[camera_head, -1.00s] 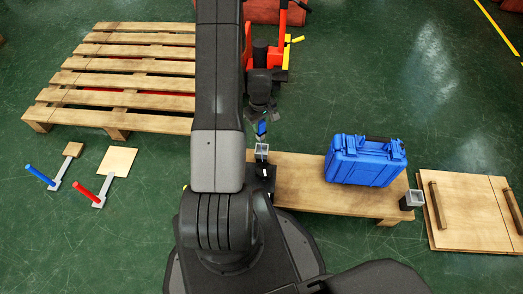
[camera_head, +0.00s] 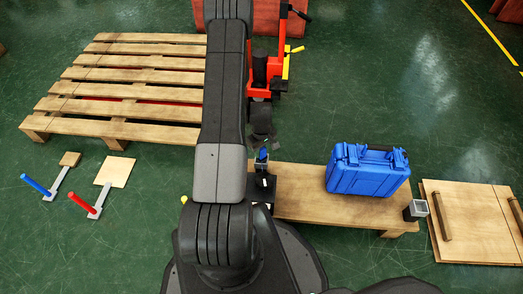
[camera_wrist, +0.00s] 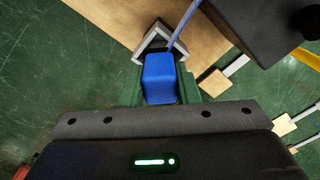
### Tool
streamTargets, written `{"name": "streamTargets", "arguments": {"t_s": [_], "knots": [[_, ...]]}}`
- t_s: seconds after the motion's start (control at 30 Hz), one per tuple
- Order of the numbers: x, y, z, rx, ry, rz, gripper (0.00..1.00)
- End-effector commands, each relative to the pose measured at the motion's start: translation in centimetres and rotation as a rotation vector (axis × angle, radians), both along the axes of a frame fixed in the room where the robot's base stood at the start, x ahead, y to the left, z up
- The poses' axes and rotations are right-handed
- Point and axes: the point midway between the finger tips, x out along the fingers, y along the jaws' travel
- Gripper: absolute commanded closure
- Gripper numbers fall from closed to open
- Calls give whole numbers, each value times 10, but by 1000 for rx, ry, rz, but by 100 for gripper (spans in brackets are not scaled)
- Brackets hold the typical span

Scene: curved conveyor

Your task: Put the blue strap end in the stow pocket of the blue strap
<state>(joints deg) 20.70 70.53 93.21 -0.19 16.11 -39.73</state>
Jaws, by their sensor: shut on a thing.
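The blue strap end (camera_wrist: 160,78) is a blue block held in my gripper (camera_head: 262,143), which is shut on it. In the wrist view its far end is at the grey square stow pocket (camera_wrist: 146,46), overlapping the pocket's opening. I cannot tell how deep it sits. A thin blue strap (camera_wrist: 184,22) runs up from there. In the head view the blue strap end (camera_head: 262,154) is just below my gripper, at the pocket by the left end of the wooden board; the pocket is mostly hidden.
A blue case (camera_head: 366,170) stands on the wooden board (camera_head: 300,201). Another grey pocket (camera_head: 416,209) is at the board's right end. A pallet (camera_head: 125,90), a blue lever (camera_head: 36,185) and a red lever (camera_head: 82,202) are left. A red jack (camera_head: 263,68) stands behind my arm.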

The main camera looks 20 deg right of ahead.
Motion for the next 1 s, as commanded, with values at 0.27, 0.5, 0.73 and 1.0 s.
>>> {"name": "streamTargets", "arguments": {"t_s": [0.27,0.5,0.73,1.0], "knots": [[0,0,-3,0,1,0,49],[0,0,-2,0,1,0,49],[1,0,17,-1,-1,0,49],[1,0,77,-1,-3,0,49]]}}
